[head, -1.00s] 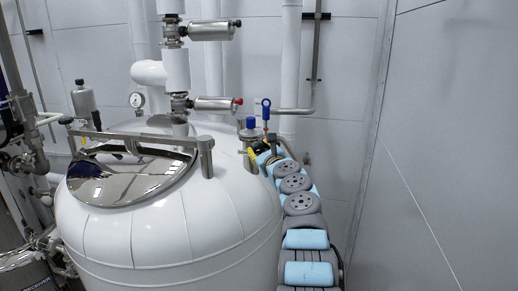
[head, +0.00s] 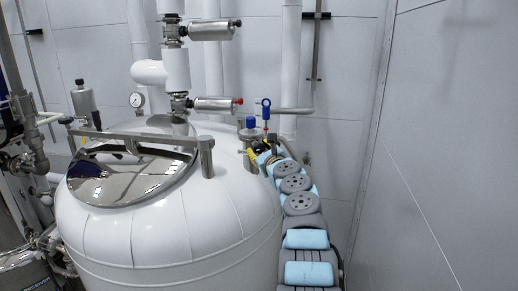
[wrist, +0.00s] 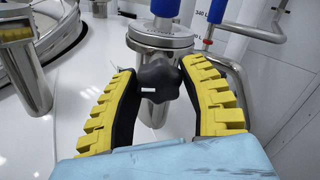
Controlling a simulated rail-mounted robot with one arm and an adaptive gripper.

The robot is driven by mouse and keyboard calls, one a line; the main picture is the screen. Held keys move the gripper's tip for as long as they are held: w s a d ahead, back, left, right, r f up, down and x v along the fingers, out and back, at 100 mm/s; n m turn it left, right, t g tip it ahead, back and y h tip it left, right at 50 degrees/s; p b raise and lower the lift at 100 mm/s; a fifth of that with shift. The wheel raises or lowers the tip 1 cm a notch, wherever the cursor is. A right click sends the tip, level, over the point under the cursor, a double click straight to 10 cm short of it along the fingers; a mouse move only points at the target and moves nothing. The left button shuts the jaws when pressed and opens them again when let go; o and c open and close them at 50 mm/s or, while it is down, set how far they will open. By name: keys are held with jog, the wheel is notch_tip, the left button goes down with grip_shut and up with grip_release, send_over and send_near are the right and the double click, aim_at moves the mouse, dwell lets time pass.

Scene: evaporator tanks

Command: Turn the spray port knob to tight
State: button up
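The spray port knob (wrist: 160,78) is a black lobed knob with a small white mark, on a short steel port with a round clamped flange (wrist: 160,37). In the wrist view my gripper (wrist: 158,68) has its two yellow, black-lined fingers on either side of the knob. The fingers are spread, with narrow gaps seeming to show beside the knob; I cannot tell whether either one touches it. In the head view my gripper (head: 258,152) is at the tank's right shoulder, below the port's blue cap (head: 251,125). The knob is hard to make out there.
The white tank (head: 150,225) has a polished lid (head: 125,175) with a steel bar across it. A blue-handled valve (head: 266,108) stands just right of the port. A bent steel pipe (wrist: 245,75) runs close on the right in the wrist view. Wall panels (head: 440,150) stand at the right.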

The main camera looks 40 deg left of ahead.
jog(key=o, duration=0.4)
jog(key=shift+w+d+f, duration=0.1)
jog(key=shift+d+f, duration=0.1)
jog(key=shift+a+r, duration=0.1)
jog(key=shift+r, duration=0.05)
jog(key=shift+d, duration=0.2)
jog(key=shift+s+d+r, duration=0.1)
jog(key=shift+s+d, duration=0.25)
jog(key=shift+d, duration=0.15)
jog(key=v, duration=0.6)
jog(key=shift+s, duration=0.15)
